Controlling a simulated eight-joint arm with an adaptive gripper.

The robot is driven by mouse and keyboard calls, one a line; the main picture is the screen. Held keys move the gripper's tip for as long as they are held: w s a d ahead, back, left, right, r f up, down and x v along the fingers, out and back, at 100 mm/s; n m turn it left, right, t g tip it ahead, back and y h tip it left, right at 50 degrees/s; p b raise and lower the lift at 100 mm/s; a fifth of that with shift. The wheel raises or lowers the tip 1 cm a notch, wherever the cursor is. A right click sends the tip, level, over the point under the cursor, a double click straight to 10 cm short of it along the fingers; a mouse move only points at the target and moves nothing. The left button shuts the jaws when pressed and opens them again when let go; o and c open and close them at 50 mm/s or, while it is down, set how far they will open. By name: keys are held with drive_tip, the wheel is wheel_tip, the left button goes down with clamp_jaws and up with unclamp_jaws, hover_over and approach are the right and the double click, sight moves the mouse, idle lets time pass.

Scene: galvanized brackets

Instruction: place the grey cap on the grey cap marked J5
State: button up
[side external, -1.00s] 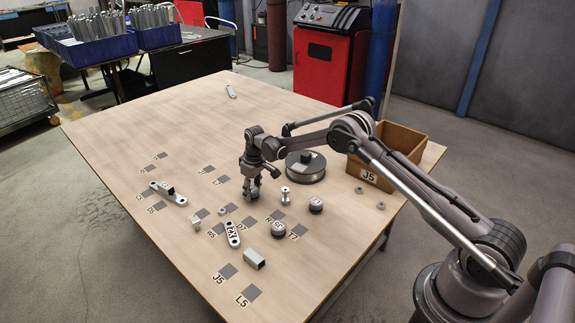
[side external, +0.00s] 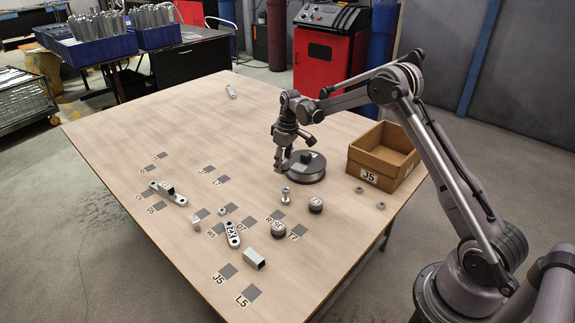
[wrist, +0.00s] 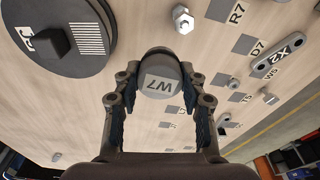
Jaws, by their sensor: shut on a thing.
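My gripper (side external: 281,168) is above the table, just left of a large dark round lidded disc (side external: 306,171) in the side view. In the wrist view my gripper (wrist: 160,104) is shut on a grey cap (wrist: 159,75) marked W7, with its label facing the camera. The disc (wrist: 60,62) has a square dark knob and a white label that looks like J5, seen turned. It stands apart from the held cap. Two other dark grey caps, one (side external: 278,229) near the front and one (side external: 316,205) to its right, stand on the table; their labels are too small to read surely.
A cardboard box (side external: 366,175) labelled J5 stands right of the disc. A bolt-like metal piece (side external: 286,197), a bracket marked X2 (side external: 232,234), a square tube (side external: 254,259) and small nuts lie around. A table square (side external: 228,270) is lettered J5. The table's back is mostly clear.

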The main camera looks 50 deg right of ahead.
drive_tip(key=shift+s+d+r, duration=0.25)
drive_tip(key=shift+s, duration=0.1)
drive_tip(key=s+a+r, duration=0.2)
drive_tip(key=s+a, duration=0.1)
drive_tip(key=s, duration=0.5)
drive_tip(key=s+a+r, duration=0.2)
drive_tip(key=s+r, duration=0.1)
drive_tip(key=s, duration=0.5)
hover_over(277, 225)
drive_tip(key=shift+n, duration=0.4)
drive_tip(key=f, duration=0.7)
drive_tip(key=shift+s+d+f, duration=0.1)
drive_tip(key=shift+s+f, duration=0.1)
drive_tip(key=shift+s, duration=0.05)
drive_tip(key=shift+f, duration=2.05)
drive_tip(key=shift+f, duration=0.15)
drive_tip(key=o, duration=1.2)
